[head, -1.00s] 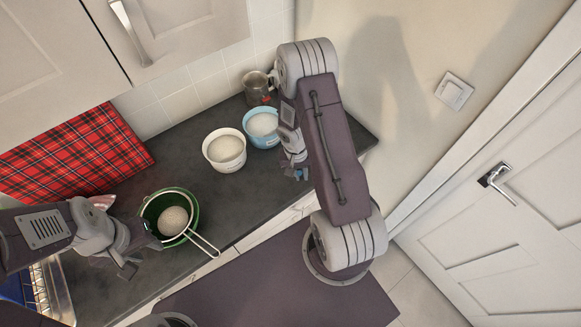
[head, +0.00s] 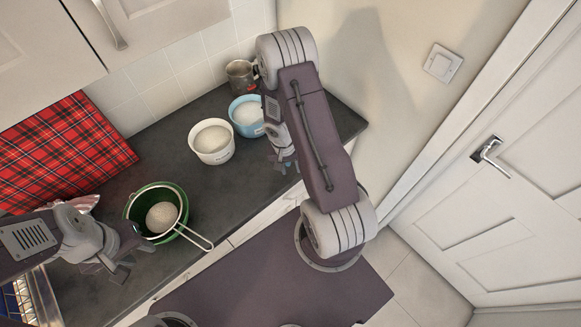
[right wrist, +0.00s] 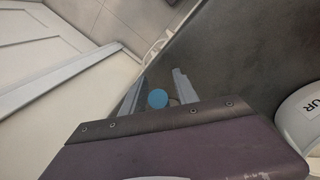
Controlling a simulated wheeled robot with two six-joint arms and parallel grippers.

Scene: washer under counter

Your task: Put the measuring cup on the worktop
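A metal cup with a handle (head: 240,76), which looks like the measuring cup, stands at the back right of the worktop (head: 180,175) by the tiled wall. My right arm passes just to its right. My right gripper (head: 283,163) hangs over the worktop's front right part, apart from the cup.
A white tub (head: 212,143) and a blue tub (head: 247,116), both with pale contents, stand between the cup and the green bowl (head: 135,207). A sieve (head: 165,216) lies over that bowl, handle past the front edge. A red tartan panel (head: 60,150) leans at the back left.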

